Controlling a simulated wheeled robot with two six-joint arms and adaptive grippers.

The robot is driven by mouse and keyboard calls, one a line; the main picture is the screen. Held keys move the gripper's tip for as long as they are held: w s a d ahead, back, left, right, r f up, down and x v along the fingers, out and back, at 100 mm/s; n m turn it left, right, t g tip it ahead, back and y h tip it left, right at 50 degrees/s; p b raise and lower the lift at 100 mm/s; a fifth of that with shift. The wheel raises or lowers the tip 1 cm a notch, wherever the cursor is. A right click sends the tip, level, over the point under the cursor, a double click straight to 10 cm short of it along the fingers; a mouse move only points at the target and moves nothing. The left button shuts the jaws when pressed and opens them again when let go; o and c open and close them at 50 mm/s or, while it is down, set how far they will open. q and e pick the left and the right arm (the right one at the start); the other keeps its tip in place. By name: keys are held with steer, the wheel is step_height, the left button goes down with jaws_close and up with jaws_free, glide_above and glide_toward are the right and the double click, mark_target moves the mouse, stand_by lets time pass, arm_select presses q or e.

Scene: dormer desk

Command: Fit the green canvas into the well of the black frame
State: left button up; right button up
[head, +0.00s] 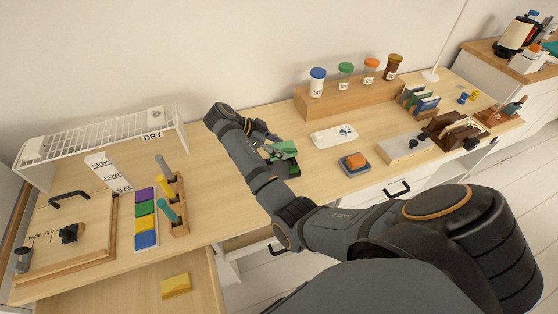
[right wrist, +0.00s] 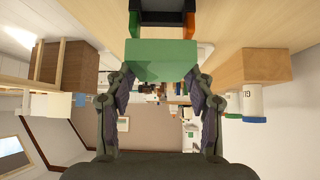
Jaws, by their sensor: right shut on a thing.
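My right gripper (head: 264,137) is low over the middle of the desk. It is shut on the green canvas (head: 284,147). In the right wrist view the green canvas (right wrist: 162,60) sits between the two fingertips (right wrist: 161,78). In the head view a dark part, likely the black frame (head: 286,169), lies just below the canvas, partly hidden by my arm. I cannot tell whether canvas and frame touch. My left gripper is not in view.
A white drying rack (head: 110,135) and several colour blocks (head: 145,222) stand at the left. A wooden shelf (head: 350,97) with several capped jars is at the back.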

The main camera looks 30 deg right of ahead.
step_height(320, 180, down, 5)
steer(key=b, duration=0.3)
steer(key=shift+r+b, duration=0.1)
steer(key=shift+b, duration=0.2)
steer(key=shift+w+f, duration=0.15)
steer(key=shift+f, duration=0.4)
step_height(320, 180, down, 3)
steer(key=shift+f, duration=0.1)
steer(key=shift+c, duration=1.3)
steer(key=shift+s+a+f, duration=0.15)
steer(key=shift+s, duration=0.05)
jaws_close()
steer(key=o, duration=1.2)
jaws_free()
steer(key=shift+f, duration=0.1)
steer(key=o, duration=0.3)
steer(key=shift+w+d, duration=0.15)
steer(key=shift+d, duration=0.05)
steer(key=shift+a, duration=0.1)
